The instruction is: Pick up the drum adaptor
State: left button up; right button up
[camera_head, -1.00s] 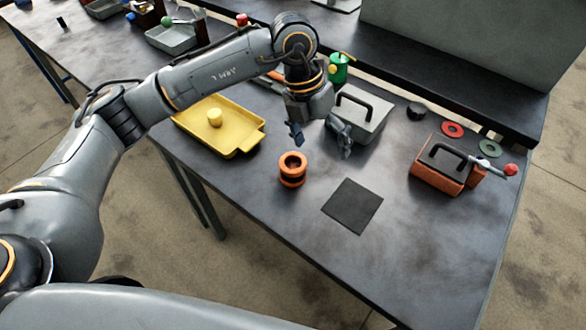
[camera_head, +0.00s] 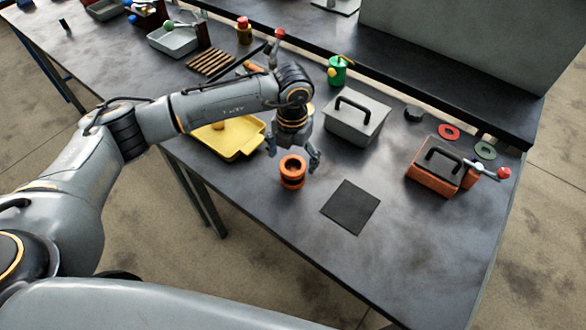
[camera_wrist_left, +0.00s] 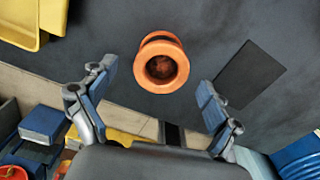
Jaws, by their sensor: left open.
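The drum adaptor, taken to be the orange spool-shaped ring (camera_head: 292,172), stands upright on the dark workbench. In the left wrist view the orange ring (camera_wrist_left: 161,66) sits just ahead of the fingers, with its round opening facing the camera. My left gripper (camera_head: 293,160) is open, with one finger on each side of the ring in the head view. In the left wrist view the open fingers (camera_wrist_left: 158,92) are wide apart and empty, and I see no contact with the ring. My right gripper is not in view.
A yellow tray (camera_head: 252,136) is left of the ring, partly behind my arm. A black square mat (camera_head: 350,207) lies to its right. A grey handled box (camera_head: 356,120) and an orange handled box (camera_head: 433,178) stand farther off. The bench's front right is clear.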

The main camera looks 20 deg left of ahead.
aim_at(293, 169)
pick_arm(q)
jog(key=shift+d+f+p, duration=0.1)
jog(key=shift+f+p, duration=0.25)
jog(key=shift+f, duration=1.3)
jog(key=shift+c, duration=0.2)
jog(key=c, duration=1.4)
jog(key=shift+r, duration=0.1)
jog(key=shift+c, duration=0.8)
jog(key=shift+w, duration=0.1)
